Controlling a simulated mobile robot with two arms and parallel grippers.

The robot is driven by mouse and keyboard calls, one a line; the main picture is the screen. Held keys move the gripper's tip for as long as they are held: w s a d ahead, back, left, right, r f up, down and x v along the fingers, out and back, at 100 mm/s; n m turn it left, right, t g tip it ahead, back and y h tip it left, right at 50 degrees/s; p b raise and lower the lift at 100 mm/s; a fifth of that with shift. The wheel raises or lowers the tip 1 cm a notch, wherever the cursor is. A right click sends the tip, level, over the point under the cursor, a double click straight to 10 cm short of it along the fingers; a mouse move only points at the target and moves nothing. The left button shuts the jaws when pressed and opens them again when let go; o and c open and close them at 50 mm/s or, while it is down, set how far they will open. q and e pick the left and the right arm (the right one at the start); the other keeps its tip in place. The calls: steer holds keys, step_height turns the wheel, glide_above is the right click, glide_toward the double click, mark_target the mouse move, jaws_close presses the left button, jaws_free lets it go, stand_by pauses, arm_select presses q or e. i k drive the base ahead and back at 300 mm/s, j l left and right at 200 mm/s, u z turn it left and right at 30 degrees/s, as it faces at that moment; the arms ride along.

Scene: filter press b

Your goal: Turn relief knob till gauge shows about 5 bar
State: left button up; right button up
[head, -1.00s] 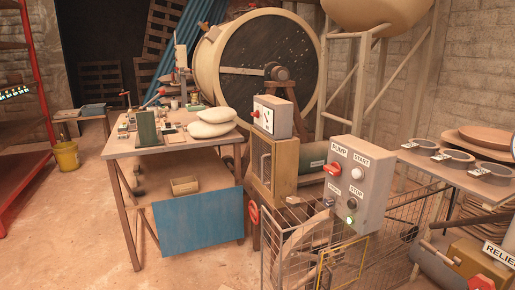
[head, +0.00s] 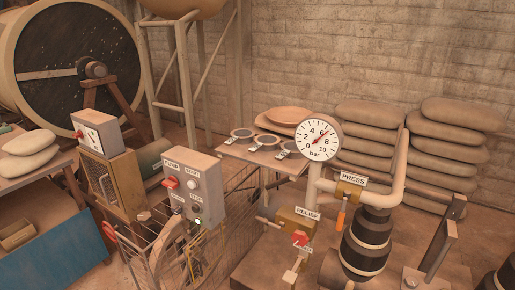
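The round white pressure gauge (head: 319,141), marked in bar from 0 to 10, stands on a pale pipe right of centre. Its red needle points to the upper right, around 6 to 7. Below it is a brass block (head: 297,221) under a RELIEF label (head: 307,215). A red knob (head: 300,239) sits on the front of this block, with a small label partly hidden beside it. Neither of my grippers is in view.
The black pump body (head: 366,243) and the PRESS-labelled valve with an orange handle (head: 341,217) stand right of the knob. Stacked sacks (head: 455,134) line the wall.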

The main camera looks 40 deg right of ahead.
mark_target(299, 237)
steer(key=z, duration=1.6)
